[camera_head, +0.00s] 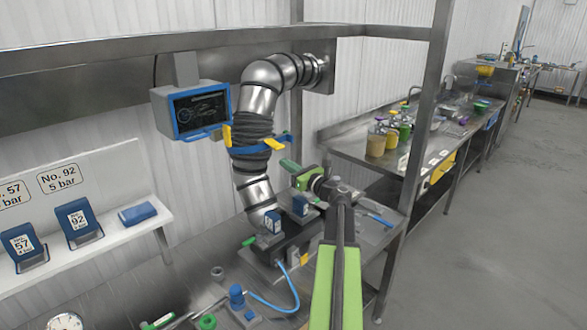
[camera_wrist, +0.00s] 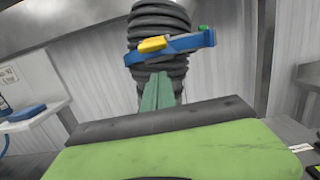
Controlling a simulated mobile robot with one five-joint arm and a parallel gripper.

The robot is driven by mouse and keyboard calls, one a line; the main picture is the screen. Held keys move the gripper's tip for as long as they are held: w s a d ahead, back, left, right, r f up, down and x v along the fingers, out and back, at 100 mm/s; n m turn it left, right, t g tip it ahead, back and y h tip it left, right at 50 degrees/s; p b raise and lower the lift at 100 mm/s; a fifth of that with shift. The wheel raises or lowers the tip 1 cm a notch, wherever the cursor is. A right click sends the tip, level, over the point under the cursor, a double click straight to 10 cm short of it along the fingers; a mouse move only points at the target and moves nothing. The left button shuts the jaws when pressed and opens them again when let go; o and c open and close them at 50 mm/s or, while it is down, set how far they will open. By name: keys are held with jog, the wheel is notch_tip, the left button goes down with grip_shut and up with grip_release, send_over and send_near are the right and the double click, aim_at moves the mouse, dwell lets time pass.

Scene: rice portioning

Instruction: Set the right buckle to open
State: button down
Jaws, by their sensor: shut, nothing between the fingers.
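A blue clamp ring (camera_head: 250,151) sits around the black ribbed hose of the steel pipe. The right buckle's yellow lever (camera_head: 274,143) is on the ring's right side and lies roughly along it, slanting slightly; I cannot tell whether it is latched. Another yellow lever (camera_head: 227,136) stands upright on the left side. In the wrist view, a yellow lever (camera_wrist: 153,44), likely the right one, lies against the blue ring (camera_wrist: 183,45). My gripper (camera_head: 285,163) is shut and empty, its green fingers (camera_wrist: 158,80) just below the ring, apparently not touching the lever.
A blue-framed screen (camera_head: 200,110) hangs left of the pipe. Blue labelled blocks (camera_head: 80,222) stand on a white shelf at left. The metal worktable (camera_head: 225,290) below carries fittings and a blue hose. A metal post (camera_head: 425,110) rises at right.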

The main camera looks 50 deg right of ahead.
aim_at(274, 144)
jog(key=r+p, duration=0.1)
jog(key=w+r+p, duration=0.1)
jog(key=r+p, duration=0.2)
jog(key=shift+w+d, duration=0.1)
jog(key=shift+w, duration=0.3)
